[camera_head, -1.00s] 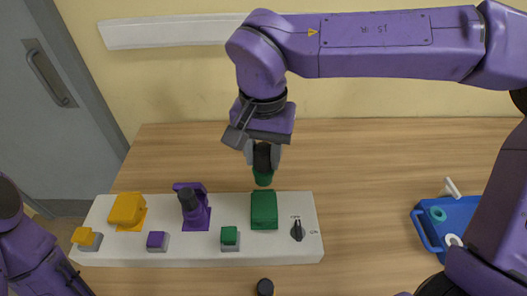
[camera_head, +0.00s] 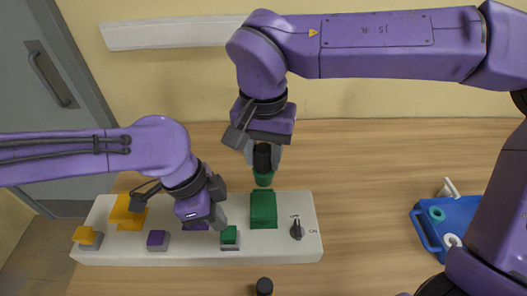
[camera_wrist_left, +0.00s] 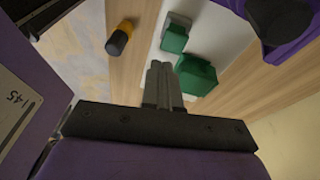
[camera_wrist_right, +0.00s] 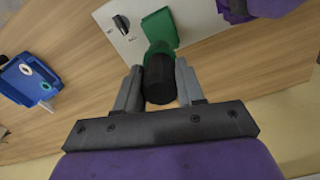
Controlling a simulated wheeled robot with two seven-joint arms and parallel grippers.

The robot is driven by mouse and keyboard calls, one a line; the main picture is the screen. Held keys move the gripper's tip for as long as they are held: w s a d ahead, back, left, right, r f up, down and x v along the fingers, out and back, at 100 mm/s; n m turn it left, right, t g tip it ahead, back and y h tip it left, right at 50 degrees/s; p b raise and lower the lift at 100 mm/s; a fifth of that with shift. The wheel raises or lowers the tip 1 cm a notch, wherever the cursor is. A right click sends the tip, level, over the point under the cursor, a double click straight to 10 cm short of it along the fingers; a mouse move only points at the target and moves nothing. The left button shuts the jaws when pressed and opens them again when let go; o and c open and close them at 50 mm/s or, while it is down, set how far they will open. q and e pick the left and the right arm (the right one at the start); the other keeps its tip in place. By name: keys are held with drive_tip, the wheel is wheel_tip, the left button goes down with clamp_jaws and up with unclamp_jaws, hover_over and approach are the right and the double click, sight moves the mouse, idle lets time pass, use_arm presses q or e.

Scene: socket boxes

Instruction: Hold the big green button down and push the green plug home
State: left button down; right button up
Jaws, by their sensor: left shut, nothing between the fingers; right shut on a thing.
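The green button (camera_head: 229,236) is a green cap on a grey base at the front of the white panel; it also shows in the left wrist view (camera_wrist_left: 173,40). The green socket box (camera_head: 264,209) stands behind it. My left gripper (camera_head: 220,220) is shut and empty, close behind and above the green button, apart from it as far as I can tell. My right gripper (camera_head: 263,156) is shut on the green plug's black handle (camera_wrist_right: 159,80). The plug's green collar (camera_head: 264,178) points at the back of the green box. Whether it has entered is hidden.
The white panel (camera_head: 280,250) also carries a yellow box (camera_head: 126,212), yellow button (camera_head: 85,236), purple button (camera_head: 157,238) and black dial (camera_head: 297,229). A black-handled plug (camera_head: 264,287) with an orange-yellow part (camera_wrist_left: 126,26) lies in front. A blue tray (camera_head: 428,236) is right.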

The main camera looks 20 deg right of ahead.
use_arm(q)
wheel_tip(320, 180, up, 3)
drive_tip(key=d+m, duration=0.1)
hover_over(227, 234)
drive_tip(key=shift+t, duration=0.3)
drive_tip(key=f, duration=0.4)
drive_tip(key=shift+w+f, duration=0.2)
drive_tip(key=shift+f, duration=0.7)
drive_tip(key=shift+f, duration=0.1)
idle(0.7)
drive_tip(key=shift+f, duration=2.45)
drive_tip(key=shift+s, duration=0.1)
drive_tip(key=shift+f, duration=0.1)
use_arm(e)
drive_tip(key=shift+f, duration=4.95)
drive_tip(key=shift+f, duration=0.6)
